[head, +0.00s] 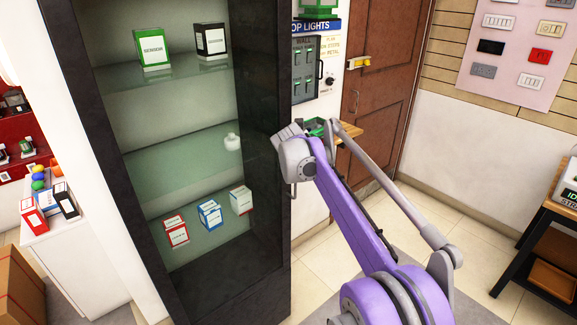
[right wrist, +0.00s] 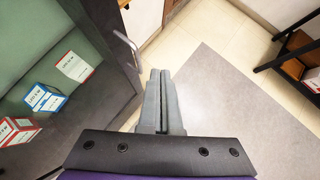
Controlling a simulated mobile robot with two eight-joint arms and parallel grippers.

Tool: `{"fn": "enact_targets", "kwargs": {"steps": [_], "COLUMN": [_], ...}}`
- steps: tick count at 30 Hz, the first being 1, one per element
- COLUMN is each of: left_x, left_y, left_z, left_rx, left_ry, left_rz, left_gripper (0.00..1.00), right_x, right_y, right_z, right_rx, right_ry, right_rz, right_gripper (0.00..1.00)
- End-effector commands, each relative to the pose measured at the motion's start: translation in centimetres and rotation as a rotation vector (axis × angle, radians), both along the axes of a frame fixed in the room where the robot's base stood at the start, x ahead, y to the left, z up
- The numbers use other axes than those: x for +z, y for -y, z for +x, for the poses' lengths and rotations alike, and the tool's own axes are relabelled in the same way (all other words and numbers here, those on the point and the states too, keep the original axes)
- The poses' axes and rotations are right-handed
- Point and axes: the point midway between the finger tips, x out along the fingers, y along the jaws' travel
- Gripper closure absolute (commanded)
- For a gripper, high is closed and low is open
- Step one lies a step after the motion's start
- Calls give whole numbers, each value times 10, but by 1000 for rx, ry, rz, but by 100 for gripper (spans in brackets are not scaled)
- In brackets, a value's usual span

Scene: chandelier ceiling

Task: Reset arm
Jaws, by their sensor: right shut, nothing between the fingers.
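My right arm (head: 350,210), purple and grey, reaches up from the lower right in the head view. Its wrist end (head: 297,155) is in front of the right edge of the dark cabinet, and its fingers are hard to make out there. In the right wrist view my right gripper (right wrist: 160,76) is shut, with its two grey fingers together and nothing between them. Below the fingers is grey and pale floor. My left gripper is not in view.
A cabinet handle (right wrist: 128,46) is left of the fingers. A brown door (head: 385,90) stands behind; a dark table (head: 540,225) is at right. Floor between is clear.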

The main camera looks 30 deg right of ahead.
Motion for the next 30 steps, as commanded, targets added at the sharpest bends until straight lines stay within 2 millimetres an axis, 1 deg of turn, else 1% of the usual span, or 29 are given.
{"fn": "enact_targets", "kwargs": {"steps": [5,8,11,13,14,15,17,18,20,21,23,24,26,27,30], "left_x": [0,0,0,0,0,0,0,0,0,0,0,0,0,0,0], "left_y": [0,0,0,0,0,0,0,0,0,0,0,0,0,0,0], "left_z": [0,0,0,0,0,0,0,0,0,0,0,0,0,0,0], "left_rx": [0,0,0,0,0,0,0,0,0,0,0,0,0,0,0], "left_ry": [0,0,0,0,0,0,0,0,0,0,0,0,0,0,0], "left_rz": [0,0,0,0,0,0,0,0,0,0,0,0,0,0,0], "left_gripper": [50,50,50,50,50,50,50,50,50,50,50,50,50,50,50], "right_x": [2,2,0,-4,-6,-11,-19,-25,-37,-46,-60,-71,-88,-101,-131], "right_y": [0,-4,-21,-41,-51,-65,-86,-100,-120,-133,-151,-163,-180,-191,-213], "right_z": [-2,-6,-21,-40,-51,-66,-92,-110,-137,-156,-184,-204,-233,-252,-297], "right_rx": [1,-18,-94,-195,-249,-327,-456,-545,-683,-776,-922,-1021,-1174,-1277,-1526], "right_ry": [0,14,69,134,166,210,276,316,370,403,448,472,506,525,559], "right_rz": [1,21,104,210,265,344,470,552,673,754,870,943,1050,1117,1255], "right_gripper": [100,100,100,100,100,100,100,100,100,100,100,100,100,100,100]}}
